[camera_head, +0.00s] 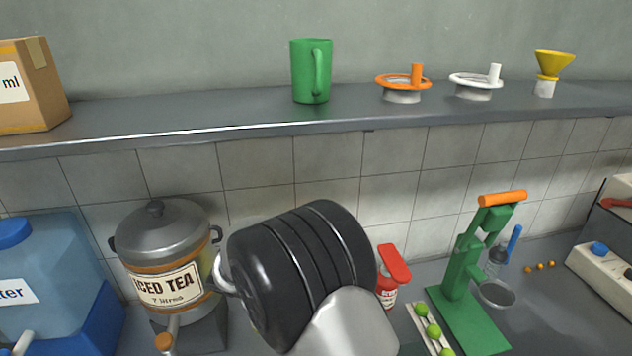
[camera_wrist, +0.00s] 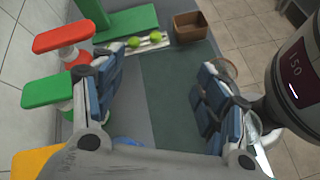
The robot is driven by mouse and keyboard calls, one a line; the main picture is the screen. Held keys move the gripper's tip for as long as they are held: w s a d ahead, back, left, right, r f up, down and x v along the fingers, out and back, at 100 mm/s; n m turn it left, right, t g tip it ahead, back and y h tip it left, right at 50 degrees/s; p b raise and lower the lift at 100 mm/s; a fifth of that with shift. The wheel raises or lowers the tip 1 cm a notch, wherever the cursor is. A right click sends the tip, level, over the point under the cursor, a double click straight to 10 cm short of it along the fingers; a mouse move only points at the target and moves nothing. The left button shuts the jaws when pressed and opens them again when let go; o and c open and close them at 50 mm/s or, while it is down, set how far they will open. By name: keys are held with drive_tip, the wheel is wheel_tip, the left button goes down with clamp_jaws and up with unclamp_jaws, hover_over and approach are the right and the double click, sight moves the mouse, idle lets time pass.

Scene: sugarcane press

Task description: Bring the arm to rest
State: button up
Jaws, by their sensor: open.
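My gripper (camera_wrist: 160,88) shows in the wrist view. Its two fingers with blue pads stand wide apart, with nothing between them. It hangs over a grey counter with a dark green mat (camera_wrist: 168,95). In the head view a black and pale grey part of my arm fills the lower middle, in front of the counter. My gripper cannot be made out in that view.
A red-topped bottle (camera_head: 392,277), green press (camera_head: 462,270), limes (camera_head: 433,331) and iced tea urn (camera_head: 163,245) stand near my arm. The shelf above holds a green mug (camera_head: 311,72). A brown box (camera_wrist: 190,27) lies past the fingers in the wrist view.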

drive_tip(key=s+d+r+m+g+y, duration=0.1)
drive_tip(key=s+d+r+m+y, duration=0.6)
drive_tip(key=s+r, duration=0.3)
drive_tip(key=s+d+r+m+t+y+b, duration=0.1)
drive_tip(key=s+d+r+m+t+y, duration=0.1)
drive_tip(key=s+m+t+y, duration=0.2)
drive_tip(key=s+m+t, duration=0.1)
drive_tip(key=s+m, duration=0.2)
drive_tip(key=s, duration=0.5)
drive_tip(key=shift+r+m+b, duration=0.25)
drive_tip(key=shift+m+b, duration=0.05)
drive_tip(key=shift+b, duration=0.05)
